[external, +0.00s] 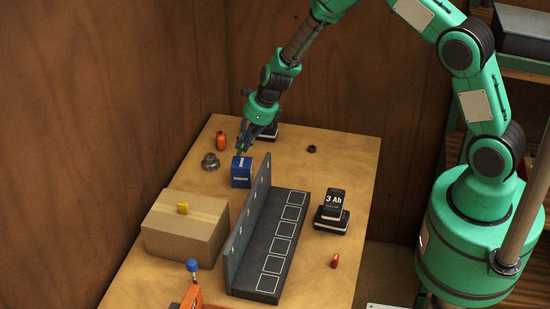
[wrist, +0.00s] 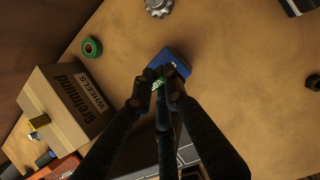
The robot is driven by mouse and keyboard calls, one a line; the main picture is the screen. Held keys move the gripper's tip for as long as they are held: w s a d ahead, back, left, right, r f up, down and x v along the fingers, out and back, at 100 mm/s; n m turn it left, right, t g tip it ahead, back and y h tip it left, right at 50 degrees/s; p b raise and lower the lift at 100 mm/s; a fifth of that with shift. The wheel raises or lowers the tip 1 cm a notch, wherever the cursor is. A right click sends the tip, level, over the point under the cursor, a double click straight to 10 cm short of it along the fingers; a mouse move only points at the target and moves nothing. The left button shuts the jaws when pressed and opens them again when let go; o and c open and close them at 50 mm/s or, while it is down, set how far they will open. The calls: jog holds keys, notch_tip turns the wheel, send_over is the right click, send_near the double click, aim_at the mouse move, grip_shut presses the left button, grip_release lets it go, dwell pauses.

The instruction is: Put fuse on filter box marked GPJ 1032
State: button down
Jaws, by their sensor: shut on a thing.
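My gripper (wrist: 161,82) is shut on a small green fuse (wrist: 157,87). It is just above the blue box (wrist: 177,63), which also shows in the external view (external: 241,175) beside the far end of the dark rack. In the external view my gripper (external: 242,147) points down over this box, and a bit of green shows at its tips. I cannot tell whether the fuse touches the box. The box has a pale label band, too small to read. My fingers hide part of the box in the wrist view.
A cardboard box (external: 184,231) stands left of the dark rack (external: 276,247) with a yellow fuse (external: 183,208) on top. A black "3 Ah" block (external: 334,204) and a red fuse (external: 335,261) are on the right. A grey gear (external: 210,162) lies near the blue box.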

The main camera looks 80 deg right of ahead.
jog(key=shift+f, duration=1.6)
jog(key=shift+f+b, duration=0.2)
jog(key=shift+b, duration=0.1)
jog(key=c, duration=1.7)
grip_release()
jog(key=shift+c, duration=0.2)
jog(key=shift+r, duration=0.15)
jog(key=shift+s+r, duration=0.1)
jog(key=shift+r, duration=0.35)
jog(key=p+v, duration=0.1)
jog(key=v, duration=1)
jog(key=shift+a+r, duration=0.1)
jog(key=shift+r, duration=0.1)
